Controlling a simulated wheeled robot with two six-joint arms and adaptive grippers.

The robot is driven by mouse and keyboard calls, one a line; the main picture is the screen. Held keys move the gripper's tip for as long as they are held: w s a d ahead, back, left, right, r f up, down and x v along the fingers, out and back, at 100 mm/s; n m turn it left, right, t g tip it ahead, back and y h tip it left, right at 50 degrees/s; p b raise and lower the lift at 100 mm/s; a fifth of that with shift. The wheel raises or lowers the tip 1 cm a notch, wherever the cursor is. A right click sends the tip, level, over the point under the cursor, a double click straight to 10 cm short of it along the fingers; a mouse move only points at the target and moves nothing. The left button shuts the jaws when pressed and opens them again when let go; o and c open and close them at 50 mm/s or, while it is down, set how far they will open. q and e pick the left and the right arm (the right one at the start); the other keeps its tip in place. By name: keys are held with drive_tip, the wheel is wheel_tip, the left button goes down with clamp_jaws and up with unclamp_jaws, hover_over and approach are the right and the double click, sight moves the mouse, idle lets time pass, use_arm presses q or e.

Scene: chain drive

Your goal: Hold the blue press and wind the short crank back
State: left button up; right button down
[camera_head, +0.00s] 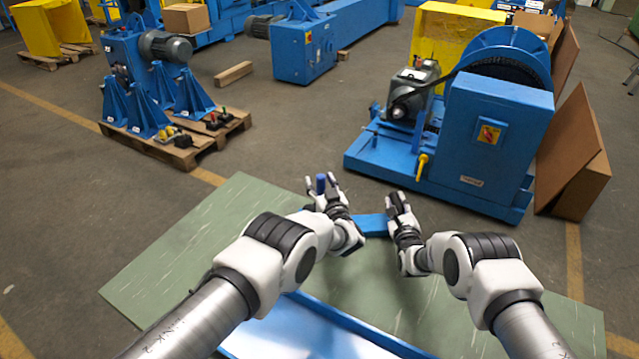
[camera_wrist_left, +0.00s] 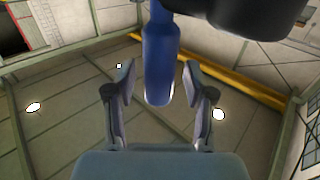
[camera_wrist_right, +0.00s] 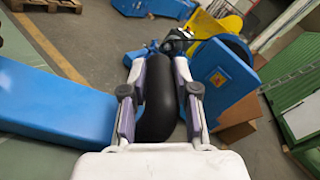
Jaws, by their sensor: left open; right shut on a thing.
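A blue cylinder, which looks like the blue press (camera_head: 320,184), stands between the fingers of my left gripper (camera_head: 322,187). In the left wrist view the blue press (camera_wrist_left: 160,58) lies between the spread fingers, with a gap on each side. My right gripper (camera_head: 398,203) is shut on a black rounded grip, which looks like the short crank's handle (camera_wrist_right: 158,98). The crank's arm and pivot are hidden in these views. A blue housing (camera_head: 372,225) lies between the two grippers and fills the left of the right wrist view (camera_wrist_right: 50,105).
The green table (camera_head: 160,265) bears a blue-edged glossy panel (camera_head: 290,335) nearest me. Beyond the table stand a big blue chain drive machine (camera_head: 490,140) and a pallet (camera_head: 170,150) with blue brackets. The table's left part is bare.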

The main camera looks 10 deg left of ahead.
use_arm(q)
drive_tip(key=shift+d+m+h, duration=0.1)
drive_tip(key=shift+m+h, duration=0.2)
drive_tip(key=shift+h, duration=0.2)
drive_tip(key=s+m+t+h, duration=0.1)
drive_tip(key=s+m+h, duration=0.65)
drive_tip(key=s, duration=0.65)
drive_tip(key=w+a+f+g+y, duration=0.3)
drive_tip(key=w+a+g+y, duration=0.2)
drive_tip(key=a, duration=0.7)
drive_tip(key=shift+w+f+g+y, duration=0.15)
drive_tip(key=shift+w+g+y, duration=0.25)
drive_tip(key=shift+w+y, duration=0.5)
drive_tip(key=shift+n, duration=0.25)
